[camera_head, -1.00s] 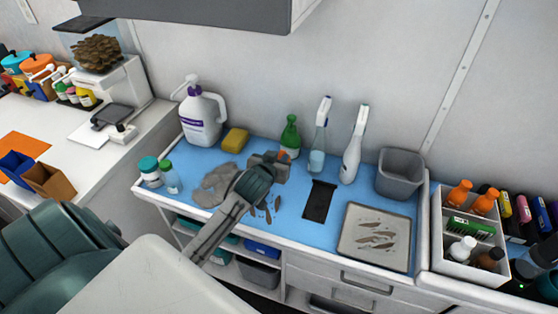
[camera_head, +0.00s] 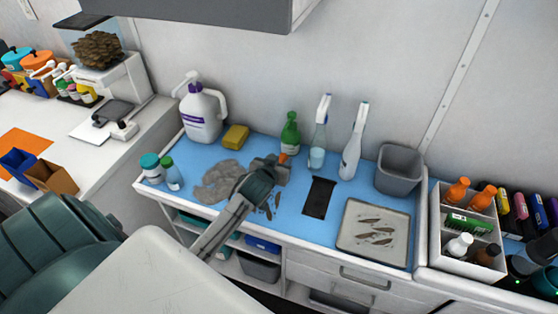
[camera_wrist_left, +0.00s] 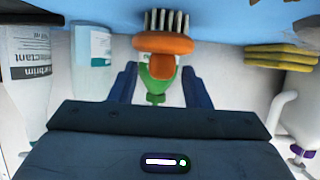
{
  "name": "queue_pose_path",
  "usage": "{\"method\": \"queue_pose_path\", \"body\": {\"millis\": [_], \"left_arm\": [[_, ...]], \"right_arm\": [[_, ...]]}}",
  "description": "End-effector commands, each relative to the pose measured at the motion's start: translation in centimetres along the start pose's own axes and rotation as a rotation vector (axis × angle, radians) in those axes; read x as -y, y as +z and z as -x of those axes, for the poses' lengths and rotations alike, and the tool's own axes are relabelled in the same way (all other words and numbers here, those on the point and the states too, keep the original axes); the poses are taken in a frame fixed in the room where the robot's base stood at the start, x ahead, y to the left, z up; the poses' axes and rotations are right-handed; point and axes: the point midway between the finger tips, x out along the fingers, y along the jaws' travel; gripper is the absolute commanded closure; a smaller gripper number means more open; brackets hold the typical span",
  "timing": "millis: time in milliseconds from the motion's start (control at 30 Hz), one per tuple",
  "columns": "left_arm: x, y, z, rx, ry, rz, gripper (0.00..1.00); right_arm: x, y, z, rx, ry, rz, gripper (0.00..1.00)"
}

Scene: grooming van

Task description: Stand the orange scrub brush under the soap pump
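The orange scrub brush (camera_wrist_left: 163,45) shows in the left wrist view, which is upside down. Its pale bristles face the blue counter, and its handle points away from the counter. My left gripper (camera_wrist_left: 160,82) is open, its dark fingers apart on either side of the handle with visible gaps. In the head view my left gripper (camera_head: 277,171) is low over the counter and hides most of the brush; only a bit of orange (camera_head: 283,158) shows. A white jug with a pump top (camera_head: 201,114) stands back left; I cannot tell whether it is the soap pump. My right gripper is not in view.
A green bottle (camera_head: 290,136) stands just behind the gripper, with spray bottles (camera_head: 318,150) to its right. A yellow sponge (camera_head: 236,135), grey cloth (camera_head: 222,182), black mat (camera_head: 319,198), tray (camera_head: 347,244) and grey bin (camera_head: 399,171) share the blue counter.

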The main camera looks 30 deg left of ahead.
Motion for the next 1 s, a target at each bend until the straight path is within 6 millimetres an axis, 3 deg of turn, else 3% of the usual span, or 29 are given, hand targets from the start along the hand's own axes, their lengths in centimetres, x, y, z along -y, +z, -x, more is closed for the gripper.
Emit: {"method": "queue_pose_path", "body": {"millis": [267, 367, 800, 1000], "left_arm": [[0.0, -0.4, 0.1, -0.001, 0.0, 0.0, 0.57], [0.0, -0.1, 1.1, 0.0, 0.0, -0.001, 0.57], [0.0, -0.1, 9.7, -0.001, 0.0, -0.001, 0.57], [0.0, -0.2, 11.8, 0.0, 0.0, 0.0, 0.57]], "right_arm": [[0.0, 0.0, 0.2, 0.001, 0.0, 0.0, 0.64], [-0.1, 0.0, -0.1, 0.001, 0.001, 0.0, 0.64], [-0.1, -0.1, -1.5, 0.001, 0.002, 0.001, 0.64], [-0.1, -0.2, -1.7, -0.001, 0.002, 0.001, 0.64]]}}
